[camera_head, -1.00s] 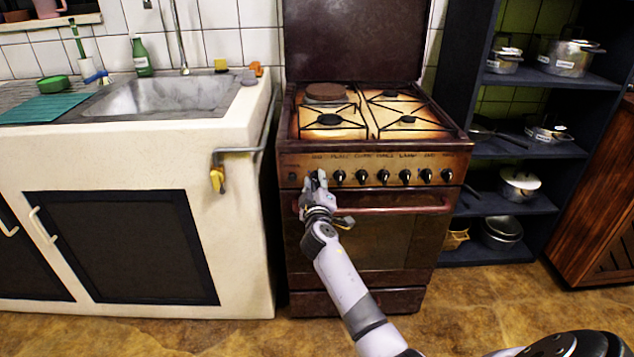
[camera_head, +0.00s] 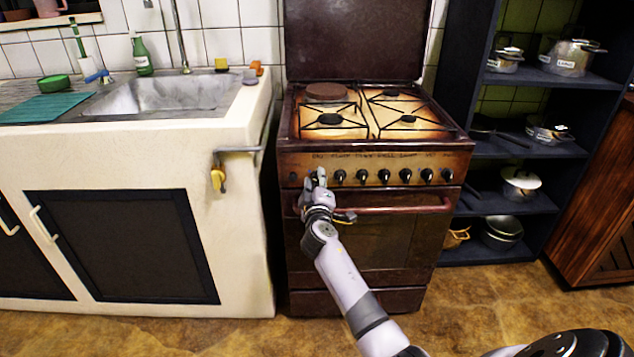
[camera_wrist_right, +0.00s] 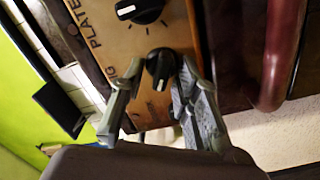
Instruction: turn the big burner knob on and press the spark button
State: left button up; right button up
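The big burner knob (camera_wrist_right: 160,66) is black with a pale pointer bar and sits beside partly covered lettering on the cooker's panel. My right gripper (camera_wrist_right: 162,68) has its two grey fingers on either side of this knob. A small gap shows at the left finger; the right finger is very close, and contact there is unclear. In the head view my right gripper (camera_head: 316,178) is at the left end of the knob row and largely hides the knob. The small dark spark button (camera_head: 293,177) is just left of it. My left gripper is out of view.
Several more black knobs (camera_head: 383,176) run to the right. The red oven handle (camera_head: 400,209) lies just below them and passes close to the right gripper (camera_wrist_right: 280,55). A counter with a sink (camera_head: 165,96) stands left, open shelves (camera_head: 530,147) right.

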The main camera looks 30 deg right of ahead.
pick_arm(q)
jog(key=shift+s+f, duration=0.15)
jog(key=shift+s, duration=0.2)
pick_arm(e)
jog(key=shift+f, duration=0.1)
jog(key=shift+s, duration=0.1)
jog(key=shift+s+a, duration=0.2)
jog(key=shift+s, duration=0.05)
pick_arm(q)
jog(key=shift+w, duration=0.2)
pick_arm(e)
jog(key=v, duration=1.1)
jog(key=shift+s+a, duration=0.1)
